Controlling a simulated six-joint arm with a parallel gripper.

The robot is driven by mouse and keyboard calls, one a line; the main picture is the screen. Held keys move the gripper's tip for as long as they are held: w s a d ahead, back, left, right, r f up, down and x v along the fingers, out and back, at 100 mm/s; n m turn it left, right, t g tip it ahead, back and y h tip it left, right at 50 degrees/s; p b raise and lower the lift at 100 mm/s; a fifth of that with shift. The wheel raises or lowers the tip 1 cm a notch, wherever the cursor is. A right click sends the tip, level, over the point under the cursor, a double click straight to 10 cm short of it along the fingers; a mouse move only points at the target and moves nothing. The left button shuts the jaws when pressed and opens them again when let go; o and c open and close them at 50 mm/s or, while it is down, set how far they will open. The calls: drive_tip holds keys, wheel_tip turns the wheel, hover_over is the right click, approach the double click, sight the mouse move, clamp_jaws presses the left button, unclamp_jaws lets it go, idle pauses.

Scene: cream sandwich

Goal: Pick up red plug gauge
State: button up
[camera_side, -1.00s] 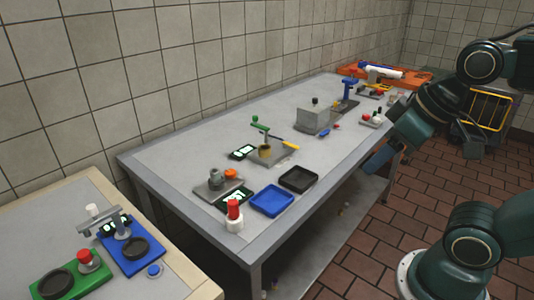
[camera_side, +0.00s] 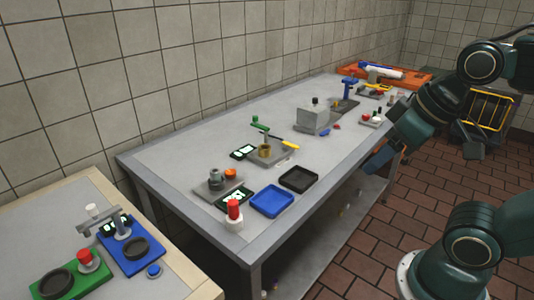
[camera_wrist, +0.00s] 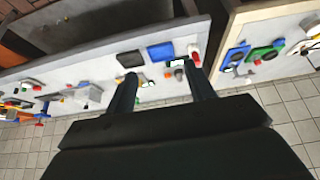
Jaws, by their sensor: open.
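What looks like the red plug gauge (camera_side: 233,208) stands upright in a white round holder (camera_side: 234,223) near the front edge of the long grey table. In the wrist view the red piece (camera_wrist: 195,58) shows close to the tip of the right finger, in the picture only; its true distance cannot be told. My gripper (camera_wrist: 160,70) is open and empty, its two dark fingers pointing at the table. In the side view my arm is at the right, beyond the table's right edge, far from the red piece.
A blue tray (camera_side: 271,201) and a black tray (camera_side: 299,178) lie right of the holder. A grey plate with an orange-topped part (camera_side: 230,174) is behind it. A grey block (camera_side: 312,119) stands farther back. A second table at left carries green (camera_side: 60,283) and blue fixtures.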

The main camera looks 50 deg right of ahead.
drive_tip(key=shift+w, duration=0.1)
drive_tip(key=shift+c, duration=0.4)
drive_tip(key=n+g, duration=0.6)
drive_tip(key=n, duration=1.2)
hover_over(233, 203)
wheel_tip(233, 203, down, 8)
drive_tip(key=shift+w, duration=0.1)
drive_tip(key=shift+f, duration=0.1)
drive_tip(key=shift+f, duration=4.2)
